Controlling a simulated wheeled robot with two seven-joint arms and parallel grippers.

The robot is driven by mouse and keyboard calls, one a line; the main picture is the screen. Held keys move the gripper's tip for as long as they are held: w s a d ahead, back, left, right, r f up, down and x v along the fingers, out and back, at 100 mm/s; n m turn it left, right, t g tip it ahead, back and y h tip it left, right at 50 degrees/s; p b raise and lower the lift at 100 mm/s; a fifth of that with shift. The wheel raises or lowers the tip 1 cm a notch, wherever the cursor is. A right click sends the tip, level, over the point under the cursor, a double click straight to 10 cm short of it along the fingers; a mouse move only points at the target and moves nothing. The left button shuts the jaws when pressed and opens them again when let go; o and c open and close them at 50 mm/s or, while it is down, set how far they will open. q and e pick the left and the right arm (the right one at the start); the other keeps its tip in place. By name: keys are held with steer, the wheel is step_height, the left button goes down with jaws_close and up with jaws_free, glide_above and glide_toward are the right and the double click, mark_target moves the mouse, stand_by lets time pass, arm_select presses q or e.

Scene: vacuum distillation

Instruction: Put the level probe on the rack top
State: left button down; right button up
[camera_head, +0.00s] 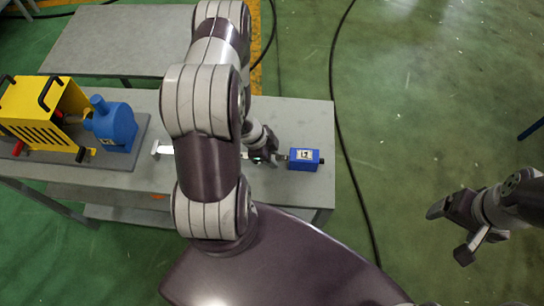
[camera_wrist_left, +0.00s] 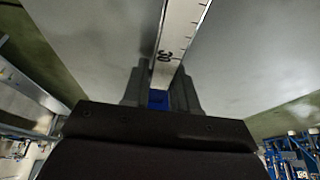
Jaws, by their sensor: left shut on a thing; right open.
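The level probe appears to be a blue box (camera_head: 304,158) with a white label and a pale scaled strip (camera_head: 165,151) running left from it. My left gripper (camera_head: 273,157) is shut on it just left of the blue box. In the left wrist view, the strip (camera_wrist_left: 178,38) with tick marks and the number 30 runs away from between the fingers (camera_wrist_left: 160,95), with a bit of blue between them. My arm hides part of the strip. I cannot tell whether the probe touches the surface below. My right gripper (camera_head: 453,234) is open and empty, off to the right over the floor.
The probe is over a grey two-level table (camera_head: 290,115). A yellow machine (camera_head: 45,115) and a blue pump-like part (camera_head: 113,128) stand on its left. Another grey tabletop (camera_head: 120,40) behind is bare where seen. A black cable (camera_head: 335,90) crosses the green floor.

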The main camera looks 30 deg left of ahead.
arm_select(q)
steer(key=c, duration=0.9)
jaws_free()
steer(key=shift+f, duration=0.1)
steer(key=p+v, duration=0.4)
steer(key=v, duration=0.8)
steer(key=w+r+n+y, duration=0.5)
steer(key=w+r, duration=0.1)
steer(key=r, duration=0.3)
steer(key=s+d+r+n, duration=0.2)
steer(key=d, duration=0.1)
steer(key=s+d+r+n, duration=0.2)
steer(key=d+r, duration=0.1)
steer(key=d, duration=0.1)
steer(key=s+d+r+n+h, duration=0.1)
steer(key=s+d+r+n, duration=0.1)
steer(key=d+r+n, duration=0.1)
steer(key=shift+s+d+r+g, duration=0.1)
steer(key=shift+d+g, duration=0.1)
steer(key=shift+d, duration=0.15)
steer(key=shift+s+d+r+g, duration=0.1)
steer(key=shift+s+d+g, duration=0.1)
steer(key=shift+d, duration=0.15)
